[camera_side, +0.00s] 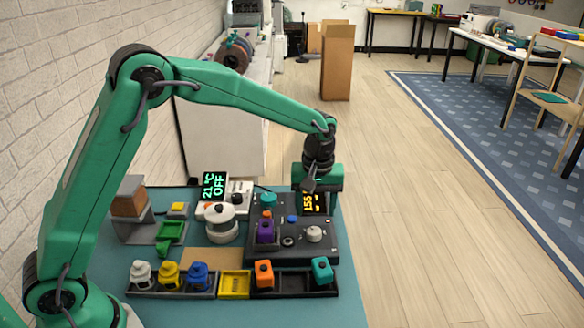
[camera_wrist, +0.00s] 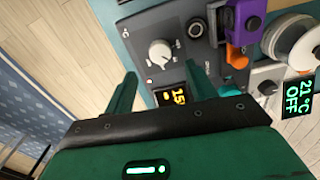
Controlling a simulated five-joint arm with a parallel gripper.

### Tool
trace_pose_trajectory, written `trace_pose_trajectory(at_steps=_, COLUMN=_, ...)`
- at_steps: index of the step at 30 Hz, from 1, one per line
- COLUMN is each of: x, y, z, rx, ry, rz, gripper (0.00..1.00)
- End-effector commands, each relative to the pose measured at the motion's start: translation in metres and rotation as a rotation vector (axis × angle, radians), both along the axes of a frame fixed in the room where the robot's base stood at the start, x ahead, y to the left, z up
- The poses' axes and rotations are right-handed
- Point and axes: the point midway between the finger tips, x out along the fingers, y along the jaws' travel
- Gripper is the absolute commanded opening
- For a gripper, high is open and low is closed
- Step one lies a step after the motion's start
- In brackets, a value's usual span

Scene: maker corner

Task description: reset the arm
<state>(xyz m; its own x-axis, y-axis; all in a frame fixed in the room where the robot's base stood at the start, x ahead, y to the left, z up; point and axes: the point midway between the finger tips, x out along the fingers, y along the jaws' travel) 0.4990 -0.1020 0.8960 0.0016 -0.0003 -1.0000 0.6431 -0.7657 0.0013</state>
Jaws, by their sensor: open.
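My gripper (camera_side: 318,188) is at the end of my green arm, which reaches out over the right rear of the teal table. It points down above the dark control panel (camera_side: 264,214), near its yellow-lit display (camera_side: 307,203). In the wrist view my gripper (camera_wrist: 163,88) has its two green fingers apart, with nothing held between them. The display (camera_wrist: 176,97) and a grey knob (camera_wrist: 160,53) lie beyond the fingers. Whether a fingertip touches the panel cannot be told.
A purple block (camera_side: 266,232) stands on the panel. A white round device (camera_side: 221,222) and a box reading 21°C OFF (camera_side: 214,187) are left of it. A front rack (camera_side: 295,293) holds several coloured pieces. Right of the table is open floor.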

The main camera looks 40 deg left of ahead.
Motion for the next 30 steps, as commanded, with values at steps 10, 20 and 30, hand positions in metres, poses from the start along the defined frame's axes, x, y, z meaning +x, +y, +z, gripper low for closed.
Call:
trace_pose_trajectory(at_steps=10, x=0.000, y=0.000, z=0.014, rx=0.000, ry=0.000, rz=0.000, gripper=0.56)
trace_pose_trajectory(at_steps=20, x=-0.002, y=0.002, z=0.017, rx=-0.001, ry=-0.005, rz=-0.005, gripper=0.56)
trace_pose_trajectory(at_steps=30, x=-0.027, y=0.019, z=0.059, rx=-0.009, ry=-0.067, rz=-0.085, gripper=0.56)
